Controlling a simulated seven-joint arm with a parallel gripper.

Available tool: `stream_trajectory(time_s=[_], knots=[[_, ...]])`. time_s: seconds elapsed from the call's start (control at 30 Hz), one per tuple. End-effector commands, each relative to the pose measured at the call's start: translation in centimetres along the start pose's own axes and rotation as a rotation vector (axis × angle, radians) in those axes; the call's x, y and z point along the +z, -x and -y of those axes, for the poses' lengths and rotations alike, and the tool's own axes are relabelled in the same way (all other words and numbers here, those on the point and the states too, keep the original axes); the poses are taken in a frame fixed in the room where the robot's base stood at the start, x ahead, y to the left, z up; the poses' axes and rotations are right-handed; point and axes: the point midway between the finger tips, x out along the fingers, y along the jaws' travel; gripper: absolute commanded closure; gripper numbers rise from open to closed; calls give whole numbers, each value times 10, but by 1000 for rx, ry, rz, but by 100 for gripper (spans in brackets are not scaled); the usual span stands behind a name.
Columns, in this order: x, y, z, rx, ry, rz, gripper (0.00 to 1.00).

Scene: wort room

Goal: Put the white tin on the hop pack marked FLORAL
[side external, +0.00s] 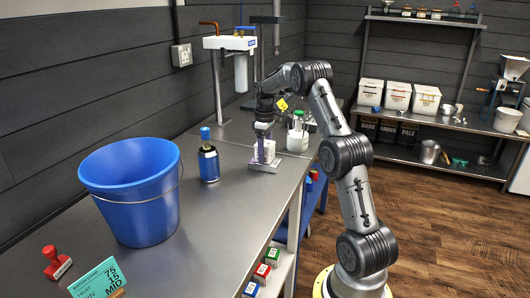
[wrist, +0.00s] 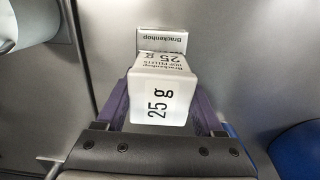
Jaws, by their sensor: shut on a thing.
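My gripper (side external: 265,152) is shut on the white tin (wrist: 163,98), which is marked "Brackenhop" and "25 g". The purple fingers press its two sides in the wrist view (wrist: 163,112). The tin (side external: 268,150) shows small between the fingers in the side view. A pale silver pack (side external: 266,167) lies on the steel bench just below the tin. In the wrist view a pack edge (wrist: 162,40) reading "Brackenhop" shows beyond the tin, which hides much of it. No FLORAL mark is legible, and I cannot tell whether tin and pack touch.
A dark bottle with a blue cap (side external: 208,160) stands left of my gripper. A large blue bucket (side external: 132,200) is nearer. A white pot (side external: 298,142) stands close on the right. Bare steel bench (side external: 225,225) lies in front.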

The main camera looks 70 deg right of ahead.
Motion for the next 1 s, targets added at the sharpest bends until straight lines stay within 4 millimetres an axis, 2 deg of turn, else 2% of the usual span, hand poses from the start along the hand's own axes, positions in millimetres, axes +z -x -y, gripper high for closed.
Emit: stream_trajectory(time_s=[0.27,0.3,0.43,0.77,0.87,1.0], knots=[[0,-3,0,1,0,-1,92],[0,-3,0,0,0,0,23],[0,-3,0,0,0,0,0],[0,0,0,1,0,-1,0],[0,8,0,2,0,-2,0],[-1,32,-1,3,0,-3,0]])
